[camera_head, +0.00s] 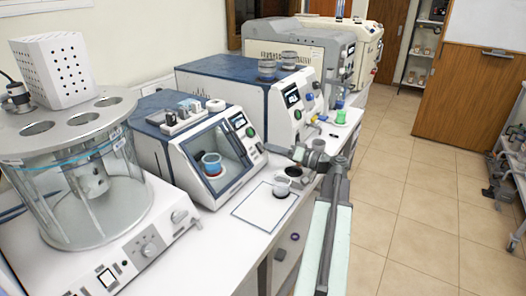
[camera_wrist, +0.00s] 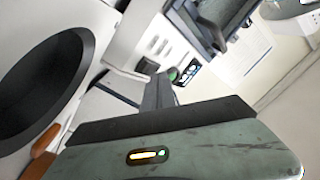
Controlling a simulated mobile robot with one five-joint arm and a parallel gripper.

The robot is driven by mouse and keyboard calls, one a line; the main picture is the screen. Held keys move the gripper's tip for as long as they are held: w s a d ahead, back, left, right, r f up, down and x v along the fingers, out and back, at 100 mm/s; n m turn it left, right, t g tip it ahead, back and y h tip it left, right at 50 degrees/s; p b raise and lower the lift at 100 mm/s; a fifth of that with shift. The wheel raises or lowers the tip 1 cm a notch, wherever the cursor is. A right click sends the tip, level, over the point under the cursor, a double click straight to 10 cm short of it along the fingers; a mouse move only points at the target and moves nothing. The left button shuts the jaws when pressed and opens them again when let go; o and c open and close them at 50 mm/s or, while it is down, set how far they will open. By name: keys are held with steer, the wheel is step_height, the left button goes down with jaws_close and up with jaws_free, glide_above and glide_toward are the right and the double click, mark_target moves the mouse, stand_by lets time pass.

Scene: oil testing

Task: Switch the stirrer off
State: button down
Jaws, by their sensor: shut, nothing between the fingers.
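No part in view is labelled as the stirrer, so I cannot tell for sure which machine it is. My gripper (camera_head: 302,155) is past that cabinet, over the bench edge. In the wrist view my gripper (camera_wrist: 160,92) is shut and empty, with a green button (camera_wrist: 173,74) beyond it.
A larger blue and white machine (camera_head: 247,100) stands farther back, with grey and cream machines behind it. A dark-ringed round opening (camera_wrist: 45,90) fills the wrist view's left.

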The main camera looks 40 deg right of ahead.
steer(key=shift+w+f+b, duration=0.3)
steer(key=shift+w, duration=0.05)
steer(key=shift+w+a+f, duration=0.15)
stand_by(0.8)
steer(key=shift+s+d+r+p, duration=0.2)
steer(key=shift+s+r+p, duration=0.1)
steer(key=shift+s+r, duration=0.2)
steer(key=shift+s, duration=0.1)
